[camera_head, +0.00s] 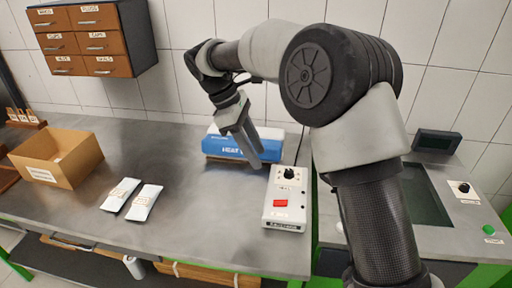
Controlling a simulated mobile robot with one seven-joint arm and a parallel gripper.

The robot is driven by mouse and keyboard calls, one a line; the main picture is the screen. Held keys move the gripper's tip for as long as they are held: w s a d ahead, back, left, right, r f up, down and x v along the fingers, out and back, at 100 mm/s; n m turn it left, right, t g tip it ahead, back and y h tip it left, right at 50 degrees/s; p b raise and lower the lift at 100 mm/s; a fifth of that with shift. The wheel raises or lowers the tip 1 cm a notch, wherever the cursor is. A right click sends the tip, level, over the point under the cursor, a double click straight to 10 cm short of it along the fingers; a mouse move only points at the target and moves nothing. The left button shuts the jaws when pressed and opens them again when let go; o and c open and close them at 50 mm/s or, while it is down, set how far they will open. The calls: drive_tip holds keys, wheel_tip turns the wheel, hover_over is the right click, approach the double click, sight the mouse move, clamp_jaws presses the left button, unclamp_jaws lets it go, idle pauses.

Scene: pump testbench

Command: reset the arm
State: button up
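My arm rises from the bottom right of the head view, bends over at the top, and reaches left over the grey bench (185,225). My gripper (257,158) points down and to the right, in front of the blue and white box (226,146) marked "HEAT". The fingers look close together from this side, and I cannot tell whether a gap is between them. I see nothing held in it. The white control box (287,200) with a black knob and a red switch stands just right of the fingertips, apart from them.
An open cardboard box (85,172) and two white packets (123,189) lie on the left of the bench. Labelled wooden drawers (97,42) hang on the tiled wall. A machine with a dark panel (426,196) and a green button (489,230) stands on the right.

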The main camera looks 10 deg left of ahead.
drive_tip(key=s+d+r+m+t+y+p, duration=0.1)
drive_tip(key=s+d+r+m+p, duration=0.1)
drive_tip(key=s+d+r+m, duration=0.35)
drive_tip(key=s+d+r+m+t+y+p, duration=0.1)
drive_tip(key=s+d+r+m+p, duration=0.15)
drive_tip(key=d+r, duration=0.5)
drive_tip(key=s+d+r+m+t+y+p, duration=0.1)
drive_tip(key=s+d+m+t, duration=0.1)
drive_tip(key=s+d+m, duration=0.2)
drive_tip(key=s+d+r+m+t+y+p, duration=0.1)
drive_tip(key=s+d+m, duration=0.4)
drive_tip(key=s, duration=0.6)
drive_tip(key=shift+d+m+t+y+p, duration=0.2)
drive_tip(key=shift+m+t+y+p, duration=0.1)
drive_tip(key=shift+t+y+p, duration=0.15)
drive_tip(key=shift+s, duration=0.1)
